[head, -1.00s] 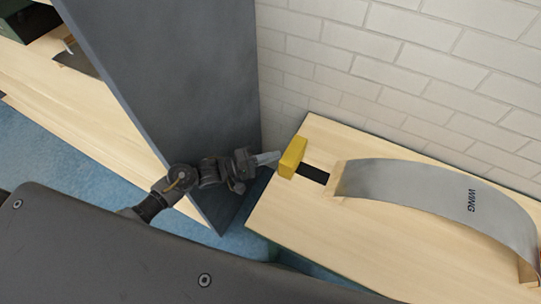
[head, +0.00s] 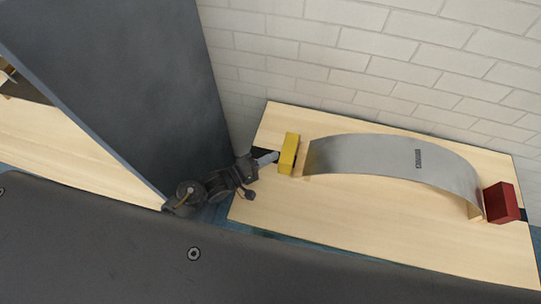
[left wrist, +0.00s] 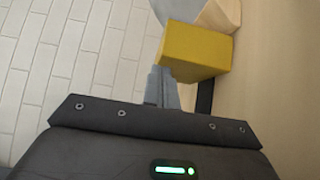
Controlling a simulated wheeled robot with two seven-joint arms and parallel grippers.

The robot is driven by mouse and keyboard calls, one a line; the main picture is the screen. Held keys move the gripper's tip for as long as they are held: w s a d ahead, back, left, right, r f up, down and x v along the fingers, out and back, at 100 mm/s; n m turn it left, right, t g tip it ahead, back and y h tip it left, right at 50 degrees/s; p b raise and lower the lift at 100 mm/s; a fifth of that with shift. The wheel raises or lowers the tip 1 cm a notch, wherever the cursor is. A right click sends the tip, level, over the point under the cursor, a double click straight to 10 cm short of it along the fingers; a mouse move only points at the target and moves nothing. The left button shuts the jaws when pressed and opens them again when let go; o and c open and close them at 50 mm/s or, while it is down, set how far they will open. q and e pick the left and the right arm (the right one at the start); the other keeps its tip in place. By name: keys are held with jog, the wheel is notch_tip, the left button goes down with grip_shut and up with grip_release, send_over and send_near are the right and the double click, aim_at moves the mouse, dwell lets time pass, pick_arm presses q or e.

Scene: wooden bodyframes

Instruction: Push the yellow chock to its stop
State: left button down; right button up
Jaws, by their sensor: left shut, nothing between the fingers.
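The yellow chock (head: 288,154) stands on the wooden table (head: 350,212), close to the left end of the curved grey wing panel (head: 385,160). I cannot tell whether it touches the wooden block under that end. My left gripper (head: 273,157) is shut and empty, with its fingertips at the chock's left face. In the left wrist view, the shut fingers (left wrist: 161,88) are against or very near the yellow chock (left wrist: 195,50), whose far side is hidden. My right gripper is not in view.
A red chock (head: 502,203) stands at the wing's right end. A tall dark panel (head: 120,90) rises close to my left arm. A white brick wall (head: 330,55) runs behind the table.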

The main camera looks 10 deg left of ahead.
pick_arm(q)
jog(key=shift+a+p, duration=0.5)
jog(key=shift+a, duration=1.4)
jog(key=b+v, duration=0.1)
jog(key=v, duration=0.9)
jog(key=shift+a, duration=0.2)
jog(key=shift+w, duration=0.15)
jog(key=s+a+f+m+g+y, duration=0.1)
jog(key=s+a+f+m+y, duration=0.25)
jog(key=f, duration=0.55)
jog(key=s+a+f+m+g+y, duration=0.2)
jog(key=a+f+y, duration=0.15)
jog(key=f, duration=0.45)
jog(key=s+a+f+m+g+y, duration=0.1)
jog(key=s+a+f+m+y, duration=0.3)
jog(key=f, duration=0.5)
jog(key=s+a+f+m+g+y, duration=0.2)
jog(key=s+f+g, duration=0.3)
jog(key=s+f, duration=0.7)
jog(key=s+d+g, duration=0.1)
jog(key=s+d, duration=0.1)
jog(key=s, duration=0.3)
jog(key=s+d+f+g, duration=0.1)
jog(key=s+d, duration=0.2)
jog(key=s, duration=0.2)
jog(key=shift+s+d+g, duration=0.25)
jog(key=shift+d+g, duration=0.05)
